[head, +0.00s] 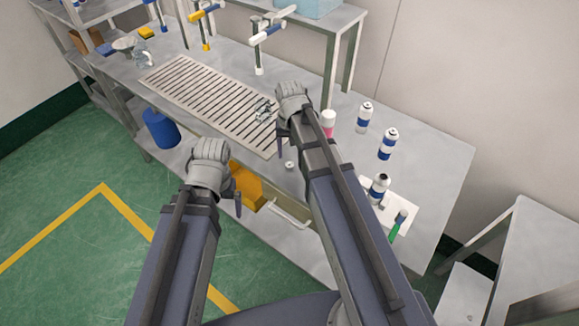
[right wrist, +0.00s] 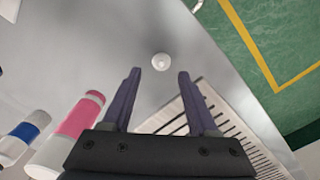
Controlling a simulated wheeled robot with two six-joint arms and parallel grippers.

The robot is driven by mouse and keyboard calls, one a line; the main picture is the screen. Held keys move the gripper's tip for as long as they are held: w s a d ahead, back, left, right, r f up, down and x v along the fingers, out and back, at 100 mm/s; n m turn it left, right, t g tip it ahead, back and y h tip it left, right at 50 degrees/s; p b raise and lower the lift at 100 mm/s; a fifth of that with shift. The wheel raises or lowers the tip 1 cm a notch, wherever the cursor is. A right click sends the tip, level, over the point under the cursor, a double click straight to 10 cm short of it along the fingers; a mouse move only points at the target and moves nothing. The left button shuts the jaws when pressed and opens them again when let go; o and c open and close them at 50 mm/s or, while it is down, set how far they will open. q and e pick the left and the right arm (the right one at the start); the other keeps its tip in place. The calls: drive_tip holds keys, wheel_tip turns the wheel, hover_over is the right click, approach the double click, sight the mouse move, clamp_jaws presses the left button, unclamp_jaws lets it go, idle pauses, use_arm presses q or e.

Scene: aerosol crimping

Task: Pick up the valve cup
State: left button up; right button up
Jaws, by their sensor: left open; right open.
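A small, pale round valve cup (head: 289,164) lies on the grey bench near its front edge. In the right wrist view, the valve cup (right wrist: 161,62) appears just beyond my right fingertips, roughly midway between them. My right gripper (right wrist: 159,77) is open, with nothing between its fingers and the cup apart from them. In the head view, my right gripper (head: 282,131) hangs over the bench, behind the cup. My left gripper (head: 238,201) is open in front of the bench edge, away from the cup, and no object shows in it.
A slotted grate (head: 205,97) lies left of my right gripper. A pink-and-white can (head: 328,122) and blue-and-white cans (head: 364,117) (head: 388,144) stand to the right. Another can (head: 378,188) is by a white board (head: 404,203) with a green-handled tool (head: 398,224). Bench around the cup is clear.

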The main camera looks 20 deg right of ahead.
sight(290, 163)
wheel_tip(290, 163, down, 5)
drive_tip(key=b, duration=0.4)
drive_tip(key=shift+a+r, duration=0.1)
drive_tip(key=shift+s+r, duration=0.1)
clamp_jaws()
